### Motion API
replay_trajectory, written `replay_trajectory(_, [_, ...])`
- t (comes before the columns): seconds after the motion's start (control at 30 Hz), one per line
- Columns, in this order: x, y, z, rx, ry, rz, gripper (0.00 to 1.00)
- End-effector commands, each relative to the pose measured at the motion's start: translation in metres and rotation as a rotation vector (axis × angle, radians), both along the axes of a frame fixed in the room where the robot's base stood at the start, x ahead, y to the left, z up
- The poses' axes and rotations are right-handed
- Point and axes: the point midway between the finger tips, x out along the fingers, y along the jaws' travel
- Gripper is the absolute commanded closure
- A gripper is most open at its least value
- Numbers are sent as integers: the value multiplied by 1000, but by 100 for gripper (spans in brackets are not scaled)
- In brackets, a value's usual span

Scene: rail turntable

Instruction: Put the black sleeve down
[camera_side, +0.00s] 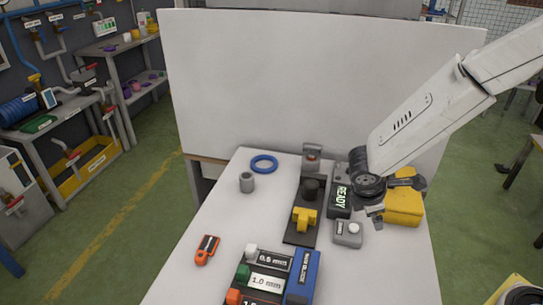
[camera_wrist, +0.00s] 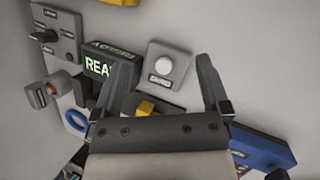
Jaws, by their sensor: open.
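A black cylinder (camera_side: 310,188), which looks like the black sleeve, stands upright on a dark base plate (camera_side: 292,238), behind a yellow block (camera_side: 305,219). I cannot tell whether it is seated on something. The black cylinder is not clearly seen in the wrist view, where the fingers cover part of the base.
A box reading READY (camera_side: 340,198) stands between the base and my gripper, with a yellow box (camera_side: 403,207) to the right. A grey cylinder (camera_side: 247,182), blue ring (camera_side: 264,164) and orange-black tool (camera_side: 207,250) lie left. The left tabletop has free room.

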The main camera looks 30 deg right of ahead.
Motion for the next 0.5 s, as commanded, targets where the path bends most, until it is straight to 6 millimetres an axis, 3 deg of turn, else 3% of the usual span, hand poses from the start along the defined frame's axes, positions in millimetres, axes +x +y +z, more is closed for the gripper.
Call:
replay_trajectory(0.2, [-37, -9, 14, 269, -149, -439, 4])
replay_trajectory(0.5, [-62, -17, 31, 519, -355, -928, 4])
